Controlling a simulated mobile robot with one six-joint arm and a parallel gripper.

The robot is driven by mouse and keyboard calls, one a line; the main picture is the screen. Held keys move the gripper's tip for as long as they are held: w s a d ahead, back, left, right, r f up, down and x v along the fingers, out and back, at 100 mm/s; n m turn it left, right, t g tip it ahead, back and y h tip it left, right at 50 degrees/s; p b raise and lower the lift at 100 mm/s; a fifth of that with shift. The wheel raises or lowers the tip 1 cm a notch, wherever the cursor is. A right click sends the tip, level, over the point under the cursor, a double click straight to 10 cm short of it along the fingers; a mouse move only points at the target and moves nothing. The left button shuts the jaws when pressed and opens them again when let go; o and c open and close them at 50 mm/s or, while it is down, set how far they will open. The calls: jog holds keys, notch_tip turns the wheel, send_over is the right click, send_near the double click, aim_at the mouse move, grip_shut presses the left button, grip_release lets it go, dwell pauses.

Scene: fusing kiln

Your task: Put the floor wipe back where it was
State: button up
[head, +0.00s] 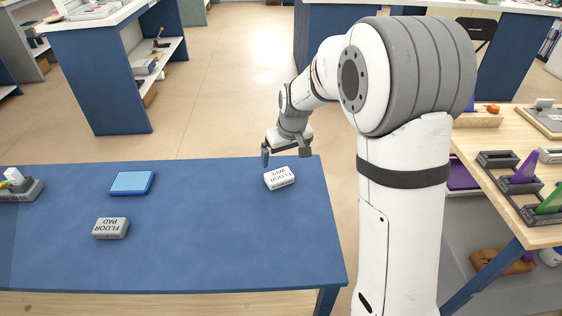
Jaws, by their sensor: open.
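The floor wipe (279,178) is a small white block with dark lettering. It lies on the blue table (220,240), near the far right corner. My gripper (284,159) is just above and behind the floor wipe in the picture, with its fingers apart. One finger shows to the left of the wipe and one to its upper right. Whether either finger touches it, I cannot tell. Nothing shows held between the fingers.
A grey floor pad (111,228) and a blue-framed light-blue tray (132,183) lie on the table's left half. A grey holder (22,190) stands at the left edge. A wooden table (540,236) with coloured pieces is at right. The blue table's middle is clear.

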jog(key=s+d+r+m, duration=0.1)
jog(key=s+d+r, duration=0.1)
jog(key=s, duration=0.7)
jog(key=s+d+r+m, duration=0.2)
jog(key=s+d, duration=0.3)
jog(key=s, duration=0.4)
jog(key=s+d+r+m+g+h, duration=0.1)
jog(key=s+d+r, duration=0.1)
jog(key=s, duration=0.7)
jog(key=shift+s+d+r, duration=0.25)
jog(key=shift+s+d, duration=0.15)
jog(key=shift+d, duration=0.4)
